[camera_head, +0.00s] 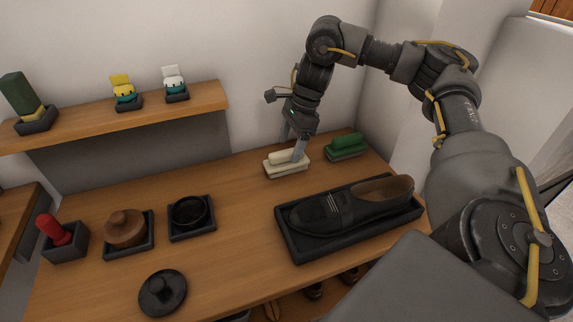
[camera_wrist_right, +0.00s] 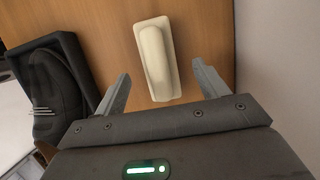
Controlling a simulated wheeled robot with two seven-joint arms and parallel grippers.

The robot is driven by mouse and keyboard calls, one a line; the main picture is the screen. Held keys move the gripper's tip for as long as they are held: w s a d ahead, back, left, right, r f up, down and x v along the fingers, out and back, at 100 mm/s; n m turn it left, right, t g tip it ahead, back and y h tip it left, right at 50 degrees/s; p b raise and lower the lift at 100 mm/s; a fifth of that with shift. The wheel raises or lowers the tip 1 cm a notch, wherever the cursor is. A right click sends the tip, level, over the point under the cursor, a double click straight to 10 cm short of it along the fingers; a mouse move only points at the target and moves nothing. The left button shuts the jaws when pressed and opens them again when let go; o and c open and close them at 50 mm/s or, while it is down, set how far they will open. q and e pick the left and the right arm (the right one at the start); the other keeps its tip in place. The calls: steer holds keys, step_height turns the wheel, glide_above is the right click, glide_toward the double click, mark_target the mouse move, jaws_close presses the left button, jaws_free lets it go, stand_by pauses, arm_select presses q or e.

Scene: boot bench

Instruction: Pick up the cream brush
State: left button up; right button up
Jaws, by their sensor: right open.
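The cream brush (camera_head: 287,164) lies on the wooden bench top, left of the green brush, in the head view. In the right wrist view the cream brush (camera_wrist_right: 155,60) lies lengthwise just beyond the gap between my fingers. My right gripper (camera_head: 293,145) is above the cream brush with its fingers pointing down. In the wrist view the right gripper (camera_wrist_right: 162,88) is open, with its fingers apart and nothing between them. In the head view one finger overlaps the brush; whether it touches cannot be told. My left gripper is not in view.
A green brush (camera_head: 346,146) stands close to the right. A black shoe (camera_head: 345,206) lies in a black tray (camera_head: 300,252) in front. A round black container (camera_head: 190,212) and a black lid (camera_head: 163,293) are farther left. A shelf (camera_head: 150,116) runs along the back wall.

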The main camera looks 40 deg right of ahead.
mark_target(285, 160)
steer(key=shift+s+a+f, duration=0.1)
steer(key=shift+a+f, duration=0.1)
steer(key=shift+f, duration=0.15)
steer(key=x, duration=0.4)
steer(key=shift+a, duration=0.1)
steer(key=shift+f, duration=0.15)
steer(key=shift+f, duration=0.25)
steer(key=shift+c, duration=0.2)
steer(key=c, duration=1.1)
steer(key=shift+r, duration=0.1)
